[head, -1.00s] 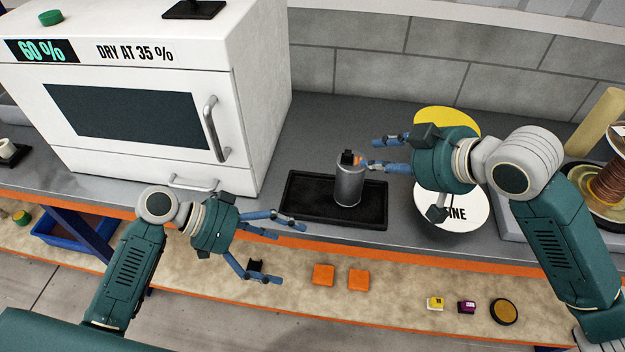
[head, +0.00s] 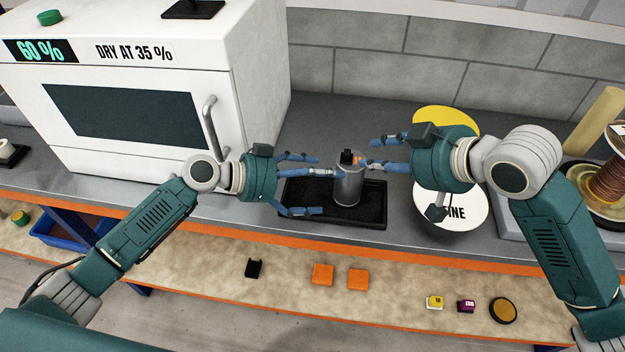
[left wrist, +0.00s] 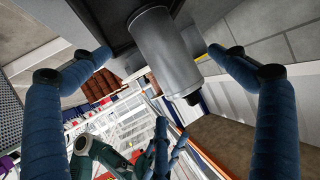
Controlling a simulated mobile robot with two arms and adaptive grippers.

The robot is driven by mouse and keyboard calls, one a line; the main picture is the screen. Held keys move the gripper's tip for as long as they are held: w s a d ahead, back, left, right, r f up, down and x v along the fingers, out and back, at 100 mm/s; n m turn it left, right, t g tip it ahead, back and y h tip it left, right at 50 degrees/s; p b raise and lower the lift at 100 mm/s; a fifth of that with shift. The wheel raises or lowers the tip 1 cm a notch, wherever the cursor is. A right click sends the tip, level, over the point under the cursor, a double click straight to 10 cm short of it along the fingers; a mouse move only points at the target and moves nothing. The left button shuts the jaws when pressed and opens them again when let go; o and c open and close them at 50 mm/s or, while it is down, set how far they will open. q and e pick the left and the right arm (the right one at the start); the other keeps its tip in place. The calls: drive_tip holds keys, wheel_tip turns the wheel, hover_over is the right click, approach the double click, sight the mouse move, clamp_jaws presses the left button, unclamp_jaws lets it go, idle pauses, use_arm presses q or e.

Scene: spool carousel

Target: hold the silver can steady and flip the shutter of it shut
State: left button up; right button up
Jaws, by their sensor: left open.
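The silver can (head: 348,189) stands upright in a black tray (head: 294,206). Its top has a black part (head: 347,156) with a small orange piece beside it. My left gripper (head: 325,190) is open just left of the can. In the left wrist view the can (left wrist: 165,50) appears between its spread fingers, with visible gaps on both sides. My right gripper (head: 372,153) has its blue fingertips at the can's top right, by the orange piece. I cannot tell whether they touch it, or whether that gripper is open or shut.
A white dryer (head: 262,90) with a handle stands at the left. A white round label (head: 462,212) and a yellow disc (head: 440,118) lie right of the tray. Orange blocks (head: 322,274) and small items lie on the lower shelf in front. A spool (head: 608,185) is at the right.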

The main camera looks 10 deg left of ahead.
sight(352, 183)
use_arm(q)
drive_tip(key=x, duration=0.8)
drive_tip(key=shift+w+d+f, duration=0.15)
drive_tip(key=shift+d+f, duration=0.05)
drive_tip(key=shift+d, duration=0.05)
drive_tip(key=c, duration=1.4)
drive_tip(key=shift+c, duration=0.3)
use_arm(e)
drive_tip(key=shift+w, duration=0.25)
drive_tip(key=c, duration=0.8)
use_arm(q)
drive_tip(key=shift+r, duration=0.1)
use_arm(e)
drive_tip(key=w+a, duration=0.1)
drive_tip(key=w+n+g, duration=0.1)
drive_tip(key=w+a+n+g, duration=0.1)
drive_tip(key=shift+w+a+f+h, duration=0.25)
drive_tip(key=shift+w+a+h, duration=0.05)
drive_tip(key=shift+w, duration=0.1)
drive_tip(key=a, duration=0.1)
drive_tip(key=w+a+n+g, duration=0.2)
drive_tip(key=shift+r+h, duration=0.3)
drive_tip(key=shift+h, duration=0.1)
drive_tip(key=a+r+n+g+h, duration=0.2)
drive_tip(key=a+r+n+g, duration=0.1)
drive_tip(key=a+r+n, duration=0.1)
drive_tip(key=shift+s+r+n, duration=0.35)
drive_tip(key=shift+r+n, duration=0.05)
drive_tip(key=shift+n, duration=0.1)
